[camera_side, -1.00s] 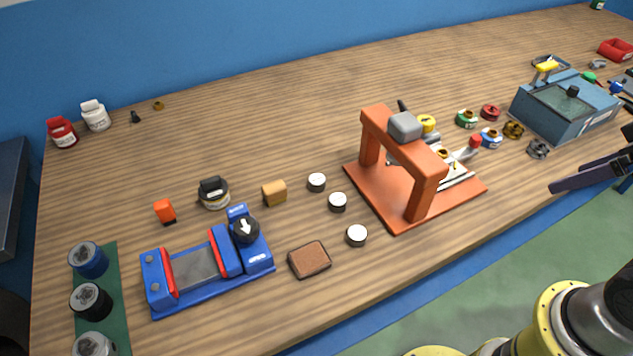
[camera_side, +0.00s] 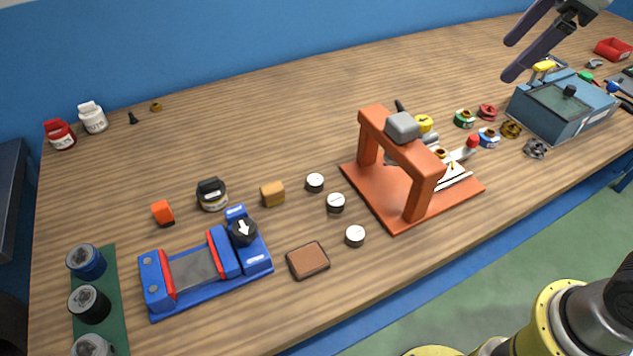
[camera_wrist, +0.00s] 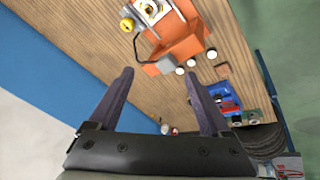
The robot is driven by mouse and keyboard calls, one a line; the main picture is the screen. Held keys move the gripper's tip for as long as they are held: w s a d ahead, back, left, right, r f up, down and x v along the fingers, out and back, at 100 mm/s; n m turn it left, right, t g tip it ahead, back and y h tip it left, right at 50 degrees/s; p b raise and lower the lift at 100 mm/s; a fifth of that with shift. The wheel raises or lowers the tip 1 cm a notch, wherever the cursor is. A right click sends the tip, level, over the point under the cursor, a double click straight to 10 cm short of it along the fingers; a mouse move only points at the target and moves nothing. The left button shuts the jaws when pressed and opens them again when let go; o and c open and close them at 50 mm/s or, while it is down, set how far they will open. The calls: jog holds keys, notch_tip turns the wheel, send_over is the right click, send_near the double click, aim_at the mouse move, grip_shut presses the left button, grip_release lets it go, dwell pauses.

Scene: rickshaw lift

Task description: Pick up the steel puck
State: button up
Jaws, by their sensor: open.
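Three small round pucks with pale tops and dark sides stand on the wooden table in the side view: a back one (camera_side: 315,183), a middle one (camera_side: 336,203) and a front one (camera_side: 355,236). I cannot tell which is the steel puck. They also show in the wrist view as pale discs, at the back (camera_wrist: 180,70), middle (camera_wrist: 191,62) and front (camera_wrist: 212,53). A grey cylinder (camera_side: 93,346) on the green mat is cut off by the frame edge. My gripper (camera_side: 507,60) is open and empty, high at the upper right, far from the pucks. Its two fingers (camera_wrist: 158,74) spread in the wrist view.
An orange press frame (camera_side: 372,148) stands just right of the pucks. A blue vise (camera_side: 205,275), brown block (camera_side: 308,260) and tan block (camera_side: 272,193) lie left of them. A blue-grey glass-topped box (camera_side: 565,110) stands right. The table's back middle is clear.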

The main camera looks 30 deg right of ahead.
jog(key=w+a+f+n+g, duration=0.1)
jog(key=w+a+n, duration=0.15)
jog(key=w, duration=0.25)
jog(key=w+a+f+n, duration=0.1)
jog(key=w+a, duration=0.3)
jog(key=w, duration=0.1)
jog(key=n+g, duration=0.4)
send_over(315, 180)
jog(key=shift+h, duration=0.3)
jog(key=f, duration=2.5)
jog(key=shift+s+a+f, duration=0.15)
jog(key=shift+s+f, duration=0.05)
jog(key=shift+m, duration=0.25)
jog(key=shift+w+d+f, duration=0.1)
jog(key=shift+w+f, duration=0.05)
jog(key=shift+f, duration=1.4)
jog(key=shift+w+d+f, duration=0.1)
jog(key=shift+f, duration=1.45)
jog(key=shift+r, duration=0.1)
grip_shut()
